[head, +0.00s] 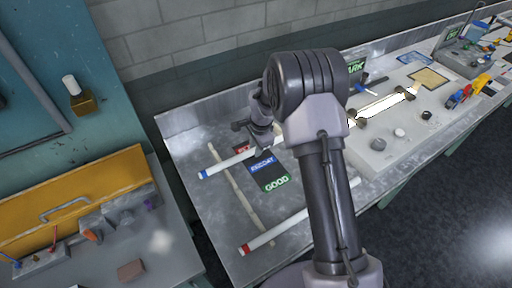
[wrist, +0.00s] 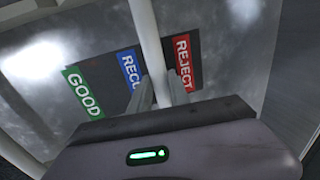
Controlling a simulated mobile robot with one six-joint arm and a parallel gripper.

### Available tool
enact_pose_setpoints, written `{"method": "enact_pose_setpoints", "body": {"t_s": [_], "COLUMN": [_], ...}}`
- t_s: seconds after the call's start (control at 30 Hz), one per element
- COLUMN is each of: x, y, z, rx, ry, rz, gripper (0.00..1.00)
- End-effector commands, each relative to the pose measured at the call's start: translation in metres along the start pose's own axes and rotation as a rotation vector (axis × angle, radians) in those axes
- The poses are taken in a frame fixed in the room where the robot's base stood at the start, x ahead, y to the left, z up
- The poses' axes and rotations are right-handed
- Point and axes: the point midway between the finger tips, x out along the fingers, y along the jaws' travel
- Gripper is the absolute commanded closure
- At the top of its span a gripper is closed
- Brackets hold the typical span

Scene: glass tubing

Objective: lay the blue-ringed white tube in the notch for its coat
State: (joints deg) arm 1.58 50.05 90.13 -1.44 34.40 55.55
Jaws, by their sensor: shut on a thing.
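The blue-ringed white tube (head: 228,163) reaches left from my gripper (head: 260,149) in the head view, its blue band at the left end. Its right part is hidden by my arm. In the wrist view the white tube (wrist: 148,40) runs between the fingers of my gripper (wrist: 161,92), which is shut on it. It passes between the blue label (wrist: 130,69) and the red REJECT label (wrist: 185,62); the green GOOD label (wrist: 83,92) is to the left. A pale rail (head: 235,192) lies below the tube in the head view. Its notches are too small to make out.
A red-ringed white tube (head: 285,230) lies near the bench's front. A bright glowing tube (head: 383,105) rests on supports at the right, near dark and white knobs. A side table (head: 172,240) with a yellow box (head: 100,190) stands at the left.

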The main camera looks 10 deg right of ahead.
Motion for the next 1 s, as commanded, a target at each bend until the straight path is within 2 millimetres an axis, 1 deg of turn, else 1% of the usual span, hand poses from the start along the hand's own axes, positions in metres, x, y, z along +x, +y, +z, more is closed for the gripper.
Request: {"method": "enact_pose_setpoints", "body": {"t_s": [0.03, 0.07, 0.1, 0.17, 0.43, 0.53, 0.67, 0.7, 0.83, 0.9, 1.0], "x": [0.003, 0.002, 0.002, 0.001, 0.001, -0.008, -0.039, -0.052, -0.09, -0.106, -0.122], "y": [0.001, 0.001, 0.0, 0.0, 0.0, -0.002, -0.004, -0.004, -0.004, -0.003, -0.003], "z": [0.0, 0.0, 0.0, 0.0, 0.0, 0.0, -0.001, 0.0, -0.001, 0.0, 0.0], "rx": [0.0, 0.0, 0.0, 0.0, 0.0, 0.0, 0.0, 0.001, 0.0, 0.001, 0.0], "ry": [0.0, 0.0, 0.0, 0.0, 0.0, 0.0, 0.002, 0.001, 0.002, 0.001, 0.001], "rz": [0.0, 0.0, 0.0, 0.0, 0.0, 0.0, -0.004, -0.004, -0.004, -0.003, -0.002], "gripper": [1.0, 0.76, 0.68, 0.56, 0.56, 0.56, 0.56, 0.56, 0.56, 0.56, 0.56]}}
